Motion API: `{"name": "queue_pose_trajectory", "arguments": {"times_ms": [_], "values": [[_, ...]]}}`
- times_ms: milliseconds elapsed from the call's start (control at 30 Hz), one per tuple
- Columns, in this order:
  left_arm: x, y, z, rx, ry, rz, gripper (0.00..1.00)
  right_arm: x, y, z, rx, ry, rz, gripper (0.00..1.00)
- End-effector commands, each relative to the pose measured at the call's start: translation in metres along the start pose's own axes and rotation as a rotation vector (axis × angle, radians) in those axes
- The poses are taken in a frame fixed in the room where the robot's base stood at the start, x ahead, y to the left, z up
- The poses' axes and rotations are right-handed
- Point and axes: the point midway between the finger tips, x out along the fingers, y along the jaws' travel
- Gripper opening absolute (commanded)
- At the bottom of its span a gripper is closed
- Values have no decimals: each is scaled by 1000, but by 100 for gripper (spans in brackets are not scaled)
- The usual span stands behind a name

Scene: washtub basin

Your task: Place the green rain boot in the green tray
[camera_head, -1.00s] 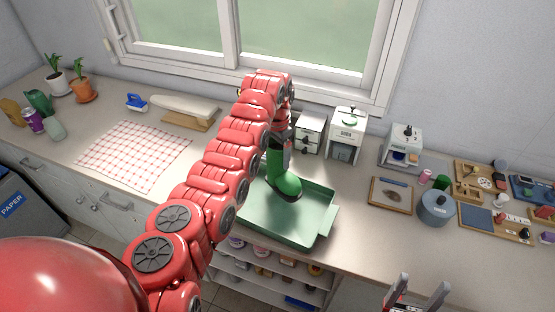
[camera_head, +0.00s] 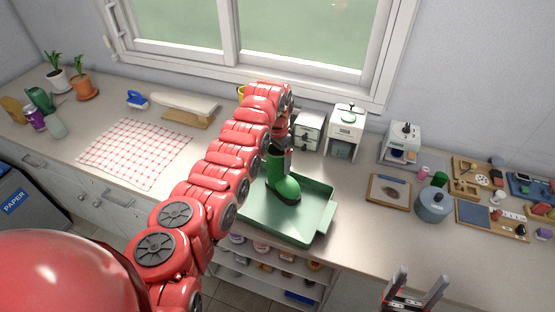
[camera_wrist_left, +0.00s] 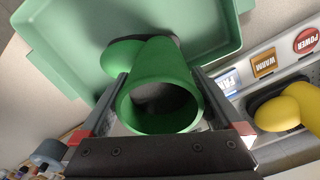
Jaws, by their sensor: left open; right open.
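The green rain boot (camera_head: 285,187) stands upright in the green tray (camera_head: 318,237), toward its back. My left gripper (camera_head: 279,152) is above the tray at the top of the boot. In the left wrist view its two fingers lie on either side of the boot's shaft (camera_wrist_left: 162,68), spread open, with the round boot opening facing the camera. The tray (camera_wrist_left: 85,30) shows beyond the boot in that view. I cannot tell whether either finger touches the boot. My right gripper (camera_head: 420,274) is open and empty at the lower right, in front of the counter.
A yellow object (camera_wrist_left: 290,108) lies beside a panel with WARM and POWER labels (camera_wrist_left: 263,65). White appliances (camera_head: 345,125) stand behind the tray. A grey-blue pot (camera_head: 433,205) stands to the right.

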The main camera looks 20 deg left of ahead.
Motion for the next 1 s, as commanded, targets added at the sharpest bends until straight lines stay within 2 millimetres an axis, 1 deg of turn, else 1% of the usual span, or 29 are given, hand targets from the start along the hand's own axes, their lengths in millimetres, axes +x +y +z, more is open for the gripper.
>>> {"name": "queue_pose_trajectory", "arguments": {"times_ms": [67,167,267,300,433,500,600,700,1000], "values": [[-7,-1,-1,0,4,-3,100,-7,0,1,0,0,0,70],[-25,-1,-1,-1,6,-4,100,-17,-1,3,0,0,0,70],[-50,-2,-2,0,6,-6,100,-29,-1,5,0,0,0,70],[-62,-2,-2,1,7,-8,100,-33,-2,6,0,0,0,70],[-89,-1,-1,1,4,-6,100,-41,-2,7,0,0,0,70],[-98,-1,0,1,-2,-3,100,-42,-2,7,0,0,0,70],[-110,-1,-1,1,2,-4,100,-44,-2,7,0,0,0,70],[-115,-1,0,0,-1,-2,100,-45,-2,8,0,0,0,70],[-120,0,0,1,0,0,100,-46,-2,8,0,0,0,70]]}}
